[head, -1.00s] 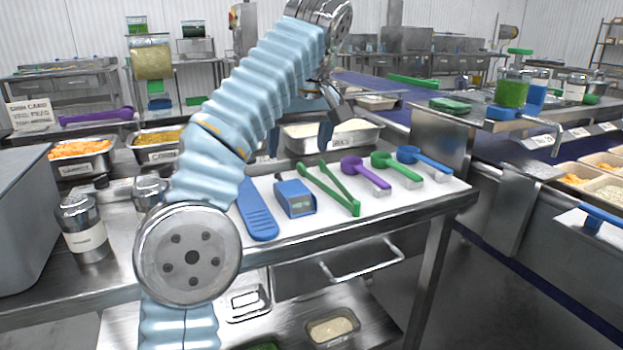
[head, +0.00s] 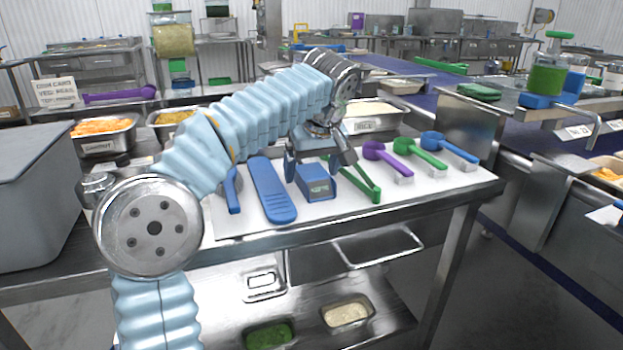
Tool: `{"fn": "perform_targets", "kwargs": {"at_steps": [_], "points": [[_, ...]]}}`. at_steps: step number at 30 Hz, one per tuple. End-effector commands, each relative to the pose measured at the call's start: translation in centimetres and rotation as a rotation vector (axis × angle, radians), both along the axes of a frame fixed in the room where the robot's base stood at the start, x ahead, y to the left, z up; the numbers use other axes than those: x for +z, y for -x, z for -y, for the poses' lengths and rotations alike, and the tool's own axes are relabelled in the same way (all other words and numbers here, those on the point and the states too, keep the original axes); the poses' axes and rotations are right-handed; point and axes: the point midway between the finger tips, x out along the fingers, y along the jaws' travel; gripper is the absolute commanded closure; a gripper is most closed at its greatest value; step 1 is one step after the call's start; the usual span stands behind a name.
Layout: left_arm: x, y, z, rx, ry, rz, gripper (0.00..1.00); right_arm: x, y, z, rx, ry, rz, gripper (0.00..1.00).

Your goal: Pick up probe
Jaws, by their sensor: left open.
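The probe looks to be the small blue box-shaped device with a grey display (head: 316,185). It lies on the white board (head: 435,192) on the steel table in the head view. My left gripper (head: 312,168) is open and points down over it, with one finger at each side of its far end. I cannot tell whether the fingers touch it. The wrist hides what lies just behind the device. My right gripper is not in view.
A blue spatula (head: 272,192) lies close left of the device, and green tongs (head: 362,182) close right. Purple (head: 383,154), green (head: 415,153) and blue (head: 450,147) scoops lie further right. A rice pan (head: 375,118) stands behind. The board's front right is clear.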

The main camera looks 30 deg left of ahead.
Motion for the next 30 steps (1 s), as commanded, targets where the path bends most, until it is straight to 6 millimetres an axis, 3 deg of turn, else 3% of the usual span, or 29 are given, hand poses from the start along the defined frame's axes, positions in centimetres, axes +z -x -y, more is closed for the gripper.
{"fn": "perform_targets", "kwargs": {"at_steps": [3,10,21,30], "points": [[-0.99,-0.25,-0.37,0.000,0.000,-0.001,0.11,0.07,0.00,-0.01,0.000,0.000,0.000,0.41],[-1.14,-0.33,-0.37,0.000,0.001,0.001,0.11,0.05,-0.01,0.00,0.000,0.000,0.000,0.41],[-1.12,-0.32,-0.38,0.000,0.001,0.001,0.67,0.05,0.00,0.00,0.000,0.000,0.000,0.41],[-0.81,-0.34,-0.37,0.000,0.000,0.001,0.67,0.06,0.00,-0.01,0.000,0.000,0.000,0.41]]}}
